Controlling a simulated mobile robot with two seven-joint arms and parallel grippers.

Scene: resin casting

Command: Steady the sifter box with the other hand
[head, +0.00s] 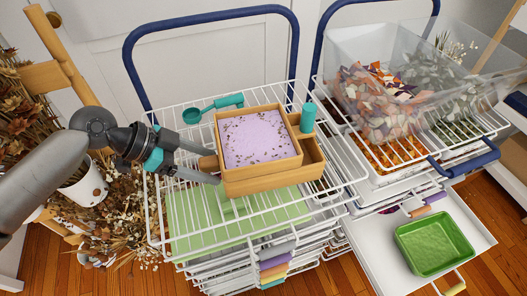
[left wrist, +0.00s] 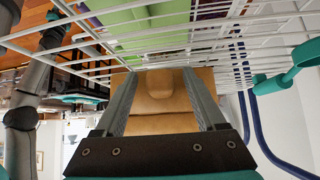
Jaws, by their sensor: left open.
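The sifter box (head: 262,180) is a light wooden box on top of the white wire rack, with a lilac, flecked surface inside. A rounded wooden knob (head: 208,163) sticks out from its left side. My left gripper (head: 215,167) is at that side, its fingers open on either side of the knob. In the left wrist view, the knob (left wrist: 160,83) sits between the open fingers of my left gripper (left wrist: 158,75), with gaps at both sides, and the box (left wrist: 165,122) is behind it. My right gripper is not in view.
A teal scoop (head: 194,115) lies behind the box, and a teal cylinder (head: 308,117) stands at its right compartment. A clear bin (head: 352,48) holds petals at the right. Dried flowers (head: 112,215) crowd the left. A green tray (head: 434,248) sits in a pulled-out drawer.

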